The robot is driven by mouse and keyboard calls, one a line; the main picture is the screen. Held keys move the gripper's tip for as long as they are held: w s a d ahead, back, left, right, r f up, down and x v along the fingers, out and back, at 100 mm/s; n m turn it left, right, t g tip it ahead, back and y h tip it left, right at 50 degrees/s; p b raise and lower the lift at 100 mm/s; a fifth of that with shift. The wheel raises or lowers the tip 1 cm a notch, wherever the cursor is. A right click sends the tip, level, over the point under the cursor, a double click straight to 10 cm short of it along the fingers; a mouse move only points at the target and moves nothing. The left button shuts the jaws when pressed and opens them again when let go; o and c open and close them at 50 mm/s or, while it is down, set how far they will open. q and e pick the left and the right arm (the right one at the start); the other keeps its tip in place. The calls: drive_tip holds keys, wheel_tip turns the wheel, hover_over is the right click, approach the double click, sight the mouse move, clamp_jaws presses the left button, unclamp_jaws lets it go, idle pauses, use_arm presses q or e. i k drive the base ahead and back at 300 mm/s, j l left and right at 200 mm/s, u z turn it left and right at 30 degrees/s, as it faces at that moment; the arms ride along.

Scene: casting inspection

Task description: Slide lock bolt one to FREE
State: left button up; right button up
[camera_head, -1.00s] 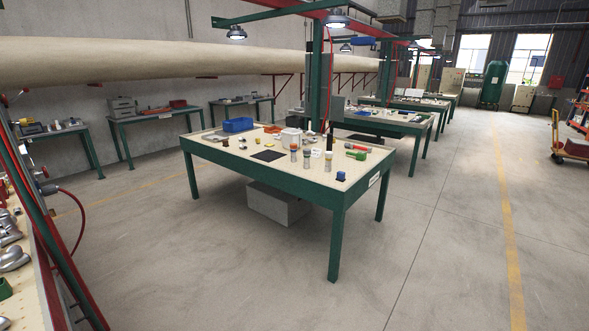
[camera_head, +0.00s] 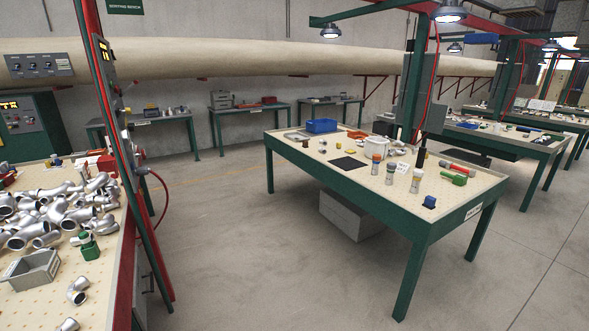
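No lock bolt that I can make out shows in the head view. A grey panel with small switches (camera_head: 38,66) is at the upper left, too small to read. A dark green machine cabinet with an orange display (camera_head: 28,125) stands below it at the left edge. A narrow upright post (camera_head: 107,100) with a small orange display and red and dark fittings rises at the near end of the left bench. I cannot tell whether any of these carries a bolt. Neither of my grippers is in view.
The left bench (camera_head: 100,262) holds many silver pipe elbows (camera_head: 40,218), a grey bin (camera_head: 30,272) and a green object (camera_head: 88,246). A green-framed table (camera_head: 300,150) with bottles and a blue bin (camera_head: 322,126) stands at centre right. Bare floor (camera_head: 230,250) lies between them.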

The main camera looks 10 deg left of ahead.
sight(128, 110)
drive_tip(key=i+u, duration=0.15)
drive_tip(key=u, duration=0.3)
drive_tip(key=i+l+u, duration=0.15)
drive_tip(key=u, duration=0.3)
drive_tip(key=i+l+u, duration=0.15)
drive_tip(key=u, duration=0.2)
drive_tip(key=i+l+u, duration=0.45)
drive_tip(key=u, duration=0.3)
